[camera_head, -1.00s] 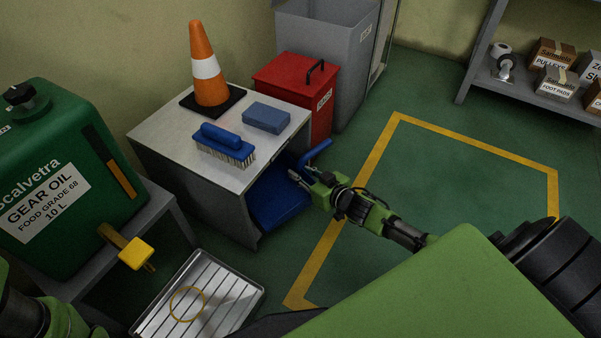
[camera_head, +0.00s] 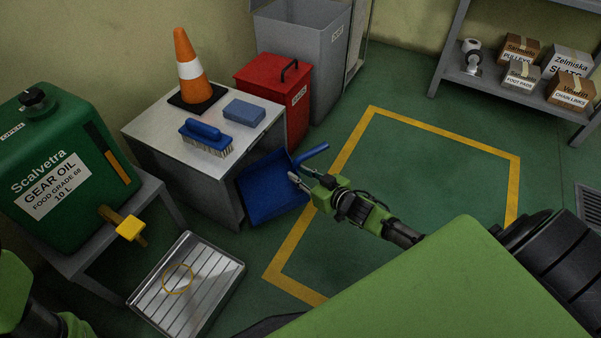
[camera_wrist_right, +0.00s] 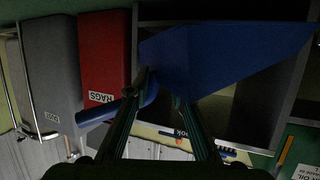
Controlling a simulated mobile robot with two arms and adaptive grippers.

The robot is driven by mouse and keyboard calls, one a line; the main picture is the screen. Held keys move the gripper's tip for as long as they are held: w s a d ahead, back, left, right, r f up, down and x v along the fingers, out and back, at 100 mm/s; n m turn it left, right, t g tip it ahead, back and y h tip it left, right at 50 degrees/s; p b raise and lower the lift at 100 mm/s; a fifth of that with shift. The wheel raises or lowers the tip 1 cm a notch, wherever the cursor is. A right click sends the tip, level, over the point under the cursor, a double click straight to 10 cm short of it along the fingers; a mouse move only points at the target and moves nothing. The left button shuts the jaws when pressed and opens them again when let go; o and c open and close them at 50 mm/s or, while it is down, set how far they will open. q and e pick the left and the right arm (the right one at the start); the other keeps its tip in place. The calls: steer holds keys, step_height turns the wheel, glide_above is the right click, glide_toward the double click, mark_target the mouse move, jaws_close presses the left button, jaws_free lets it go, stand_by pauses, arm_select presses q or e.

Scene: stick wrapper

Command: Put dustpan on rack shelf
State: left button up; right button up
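The blue dustpan (camera_head: 268,190) is beside the open right side of the grey cabinet, tilted, with its handle (camera_head: 312,153) pointing up and right. My right gripper (camera_head: 298,180) is at the dustpan near the base of the handle and looks shut on it. In the right wrist view, the dustpan's pan (camera_wrist_right: 215,70) spreads beyond my fingers (camera_wrist_right: 162,88) and its handle (camera_wrist_right: 100,113) runs to the left. The exact contact is dark. The grey rack shelf (camera_head: 456,80) stands at the upper right. My left gripper is out of view.
The grey cabinet (camera_head: 165,135) carries a cone (camera_head: 190,68), a brush (camera_head: 206,138) and a blue block (camera_head: 244,111). A red bin (camera_head: 268,85) stands behind. Several boxes (camera_head: 520,75) fill part of the rack. The yellow-marked floor (camera_head: 420,170) is clear.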

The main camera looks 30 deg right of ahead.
steer(key=o, duration=2.3)
steer(key=v, duration=1.2)
steer(key=shift+w, duration=0.1)
